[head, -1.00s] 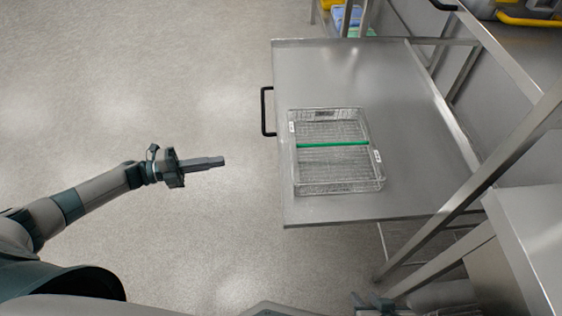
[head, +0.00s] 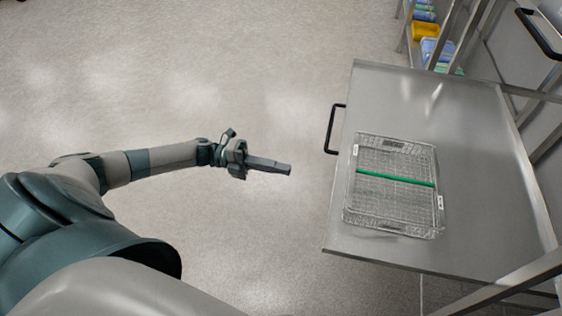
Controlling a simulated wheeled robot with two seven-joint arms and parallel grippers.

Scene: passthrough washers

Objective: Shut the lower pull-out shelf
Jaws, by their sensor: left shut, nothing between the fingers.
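The lower pull-out shelf (head: 470,120) is a flat steel sheet, pulled out from the rack to the left over the floor. Its black handle (head: 331,129) stands on its left edge. My left gripper (head: 288,169) is shut and empty, left of the shelf and apart from it, a little nearer than the handle. Its fingers point right toward the shelf's edge. My right gripper is not in view.
A wire mesh basket (head: 393,206) with a green bar lies on the shelf. Steel rack posts (head: 505,290) stand at the right. Yellow (head: 425,32) and blue bins sit on a rack at the back. The floor left of the shelf is clear.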

